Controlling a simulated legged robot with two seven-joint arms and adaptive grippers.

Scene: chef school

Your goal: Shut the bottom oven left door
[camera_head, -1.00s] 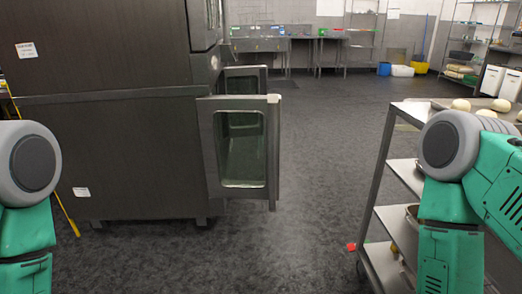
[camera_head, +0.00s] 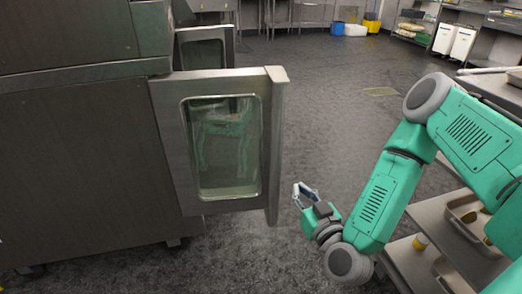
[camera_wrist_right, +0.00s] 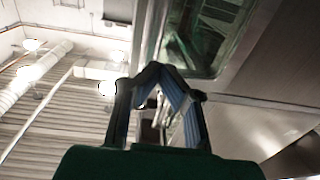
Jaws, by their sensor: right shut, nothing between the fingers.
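The bottom oven's left door (camera_head: 171,145) is the nearer of two open doors. It is a grey metal frame with a glass window, standing out from the oven's side toward the right. My right gripper (camera_head: 303,193) is low, just right of the door's free edge, apart from it in the head view, shut and empty. In the right wrist view its fingers (camera_wrist_right: 160,75) meet at the tips, with the door's window (camera_wrist_right: 215,30) above right. My left gripper is not in view.
The other open door (camera_head: 232,47) stands behind the near one. The oven body (camera_head: 80,160) fills the left. A steel shelf cart (camera_head: 430,215) stands at the right, beside my right arm. Dark floor (camera_head: 320,100) lies clear between and beyond.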

